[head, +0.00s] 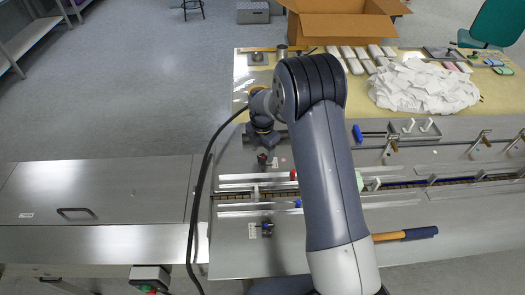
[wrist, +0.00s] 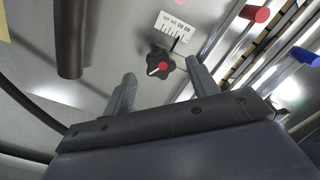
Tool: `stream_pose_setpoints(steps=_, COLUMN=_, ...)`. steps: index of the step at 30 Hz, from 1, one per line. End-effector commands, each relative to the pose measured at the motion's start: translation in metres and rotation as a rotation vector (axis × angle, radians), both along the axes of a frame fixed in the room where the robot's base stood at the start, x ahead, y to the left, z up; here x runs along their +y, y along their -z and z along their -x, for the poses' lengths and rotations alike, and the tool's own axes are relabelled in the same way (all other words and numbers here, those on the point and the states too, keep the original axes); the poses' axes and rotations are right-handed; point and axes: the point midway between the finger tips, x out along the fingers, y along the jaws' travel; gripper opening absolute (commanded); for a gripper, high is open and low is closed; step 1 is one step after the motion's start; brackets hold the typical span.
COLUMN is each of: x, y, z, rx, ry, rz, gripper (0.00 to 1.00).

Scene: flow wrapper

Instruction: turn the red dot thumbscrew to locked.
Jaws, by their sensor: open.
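The red dot thumbscrew (wrist: 159,64) is a black lobed knob with a red centre, on the grey metal deck in the wrist view. A small white mark shows at its lower left edge. A white scale label (wrist: 175,35) with ticks and numbers lies just beyond it. My gripper (wrist: 160,70) is open, with one finger on each side of the knob. A gap shows between the knob and the fingers; their height above it is hard to tell. In the head view my gripper (head: 264,146) is over the deck left of the arm, and the knob is hard to make out there.
A red-ended rod (wrist: 257,13) and a blue-ended one (wrist: 305,56) lie by the rails, right of the knob. A dark post (wrist: 70,40) stands at left. Another knob (head: 267,230) sits nearer the front. An open carton (head: 335,22) and white pouches (head: 425,88) are at the back.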

Motion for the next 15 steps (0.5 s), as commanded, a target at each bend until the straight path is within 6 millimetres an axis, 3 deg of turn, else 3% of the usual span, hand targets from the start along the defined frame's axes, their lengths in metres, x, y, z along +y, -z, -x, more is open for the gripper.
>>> stream_pose_setpoints(steps=6, x=0.0, y=0.016, z=0.0, rx=0.0, ry=0.001, rz=0.0, gripper=0.56)
stream_pose_setpoints(steps=15, x=0.0, y=0.019, z=0.0, rx=-0.001, ry=0.001, rz=-0.001, gripper=0.56)
